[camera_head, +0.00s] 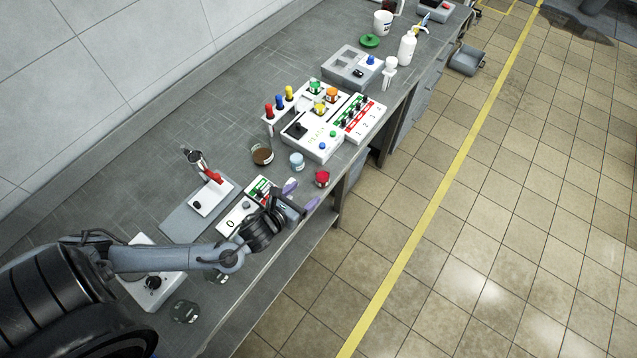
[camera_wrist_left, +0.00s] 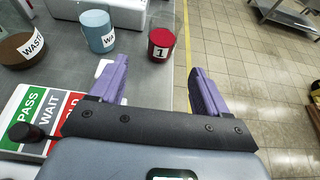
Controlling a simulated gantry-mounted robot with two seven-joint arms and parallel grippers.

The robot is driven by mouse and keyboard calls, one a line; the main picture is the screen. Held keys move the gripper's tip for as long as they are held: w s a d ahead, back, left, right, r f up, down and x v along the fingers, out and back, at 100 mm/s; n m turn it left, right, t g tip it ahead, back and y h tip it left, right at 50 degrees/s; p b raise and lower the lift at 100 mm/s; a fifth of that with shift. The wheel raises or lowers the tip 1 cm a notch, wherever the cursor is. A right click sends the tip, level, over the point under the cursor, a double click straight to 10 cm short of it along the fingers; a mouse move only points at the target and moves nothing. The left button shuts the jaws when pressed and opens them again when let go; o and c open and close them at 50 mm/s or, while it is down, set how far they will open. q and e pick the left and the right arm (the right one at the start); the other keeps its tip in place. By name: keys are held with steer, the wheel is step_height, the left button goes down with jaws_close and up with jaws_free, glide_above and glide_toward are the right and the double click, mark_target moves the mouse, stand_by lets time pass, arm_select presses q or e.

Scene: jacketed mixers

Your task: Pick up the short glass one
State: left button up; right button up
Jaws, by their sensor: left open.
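A short clear glass with red contents (camera_head: 322,178) stands near the bench's front edge. In the left wrist view this glass (camera_wrist_left: 162,44) bears a white label "1" and stands upright ahead of the gap between my fingers. My left gripper (camera_head: 301,196) is open and empty, its purple fingers pointing toward the glass but apart from it. The fingers also show in the left wrist view (camera_wrist_left: 158,82). Two other low clear glass vessels (camera_head: 185,311) (camera_head: 218,277) stand near my left arm, the second partly hidden. My right gripper is not in view.
A blue-grey cup (camera_wrist_left: 98,31) and a brown "WASTE" dish (camera_wrist_left: 24,48) stand left of the red glass. A PASS/WAIT/HOLD panel (camera_wrist_left: 38,110) lies left of my fingers. A white control box (camera_head: 318,145) stands behind. The floor (camera_head: 480,220) drops away beyond the bench edge.

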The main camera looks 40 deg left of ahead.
mark_target(326, 169)
arm_select(q)
steer(key=x, duration=1)
steer(key=shift+w+d+r+b, duration=0.1)
steer(key=shift+w+b, duration=0.25)
steer(key=c, duration=1.2)
steer(key=shift+r, duration=0.8)
step_height(326, 169, up, 3)
steer(key=shift+f, duration=0.15)
steer(key=s+d+r, duration=0.1)
steer(key=d+r, duration=0.1)
steer(key=d, duration=0.1)
steer(key=s+d+r+p, duration=0.1)
steer(key=d+r, duration=0.1)
steer(key=d, duration=0.2)
steer(key=s+d+r, duration=0.1)
steer(key=d+r, duration=0.2)
steer(key=d, duration=0.1)
steer(key=shift+s, duration=0.2)
steer(key=shift+f, duration=0.1)
